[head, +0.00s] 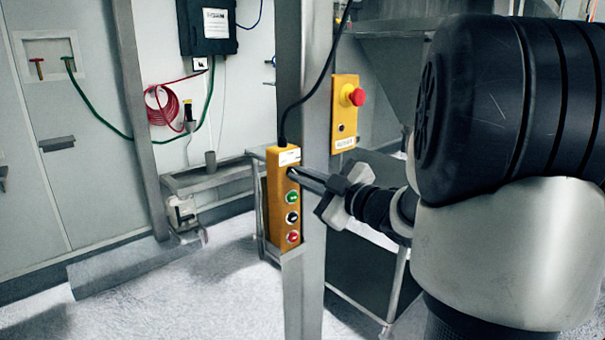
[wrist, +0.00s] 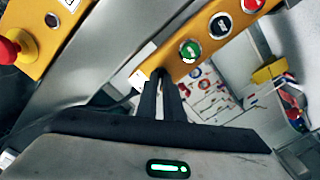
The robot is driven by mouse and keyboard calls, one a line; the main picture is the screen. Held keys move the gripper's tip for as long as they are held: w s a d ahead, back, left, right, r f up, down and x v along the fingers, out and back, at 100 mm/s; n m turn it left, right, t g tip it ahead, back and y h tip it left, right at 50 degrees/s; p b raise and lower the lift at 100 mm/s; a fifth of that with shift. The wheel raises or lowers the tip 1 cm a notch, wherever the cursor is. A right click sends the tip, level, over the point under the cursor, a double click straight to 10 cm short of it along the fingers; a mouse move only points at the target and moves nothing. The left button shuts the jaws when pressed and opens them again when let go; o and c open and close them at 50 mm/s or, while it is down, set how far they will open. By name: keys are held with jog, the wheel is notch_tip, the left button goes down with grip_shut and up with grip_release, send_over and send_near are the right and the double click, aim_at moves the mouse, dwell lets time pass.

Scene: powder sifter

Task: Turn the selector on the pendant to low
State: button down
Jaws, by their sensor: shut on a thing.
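The pendant (head: 281,215) is a tall yellow box with a black cable at its top, set in a holder on a grey post. Its face carries a green, a black and a red button in a column. The pendant also shows in the wrist view (wrist: 184,62), tilted across the top. My gripper (head: 293,172) is at the upper part of the face, above the green button (head: 292,198). In the wrist view my gripper's fingers (wrist: 162,78) are close together, with their tips at the pendant. They are shut on the selector, which they hide, so its setting cannot be read.
A yellow box with a red emergency stop (head: 356,97) is on the frame right of the post (head: 309,255). The black button (wrist: 221,25) and red button lie beyond the green one in the wrist view. Red and green hoses hang at the back wall.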

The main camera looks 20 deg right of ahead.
jog(key=m+p, duration=0.2)
jog(key=m, duration=0.1)
jog(key=m+p, duration=0.2)
jog(key=p, duration=0.1)
jog(key=shift+r+m+p, duration=0.2)
jog(key=shift+m+p, duration=0.15)
jog(key=shift+m, duration=0.05)
jog(key=shift+d+f+m+p, duration=0.1)
jog(key=shift+m+p, duration=2.15)
jog(key=shift+m, duration=0.5)
jog(key=shift+d+f+m+p, duration=0.1)
jog(key=shift+m+p, duration=2.1)
jog(key=shift+m, duration=0.55)
jog(key=c, duration=1.9)
grip_release()
jog(key=shift+a, duration=0.1)
